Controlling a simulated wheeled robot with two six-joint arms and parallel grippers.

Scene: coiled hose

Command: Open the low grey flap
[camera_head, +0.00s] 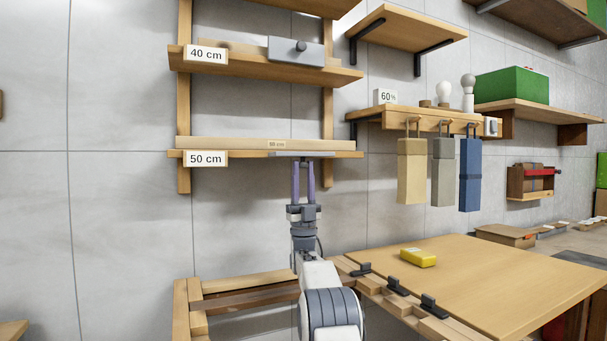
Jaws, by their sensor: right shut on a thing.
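The low grey flap (285,155) is at the front edge of the 50 cm shelf, right of the "50 cm" label (206,159). It shows only as a thin, nearly edge-on grey strip, so it looks tilted out close to level. My right gripper (303,166) reaches up from below, its two purple fingers upright and close together, tips just under the strip. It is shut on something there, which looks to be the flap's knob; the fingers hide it. My left gripper is not in view.
Three hanging blocks, including a tan one (411,180), are to the right. A wooden table (500,275) with a yellow box (418,257) is at lower right. Wall below the shelf is bare.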

